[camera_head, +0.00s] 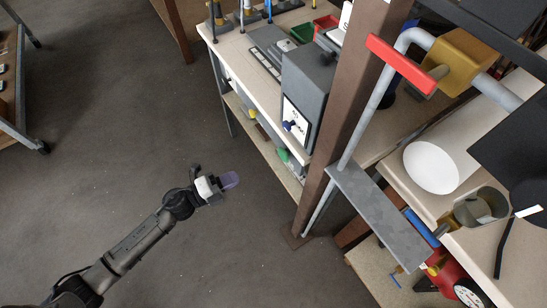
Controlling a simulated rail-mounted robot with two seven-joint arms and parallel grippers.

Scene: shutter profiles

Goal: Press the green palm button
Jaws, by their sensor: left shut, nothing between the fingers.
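My left gripper (229,181) reaches in from the lower left. Its purple-tinted fingers are together and empty, over bare floor and apart from the benches. I cannot make out a green palm button for certain. A small green item (283,155) shows below the grey box at the bench's lower shelf, too small to identify. The grey box (307,83) carries a white plate (296,120) with a dark blue knob (289,125) on its front. My right gripper is not in view.
A brown post (345,110) stands right of the grey box. A grey pipe with a red lever (400,62) and a yellow block (459,60) rises beside it. Green (302,33) and red bins sit on the bench (232,48). The floor (130,120) around my gripper is clear.

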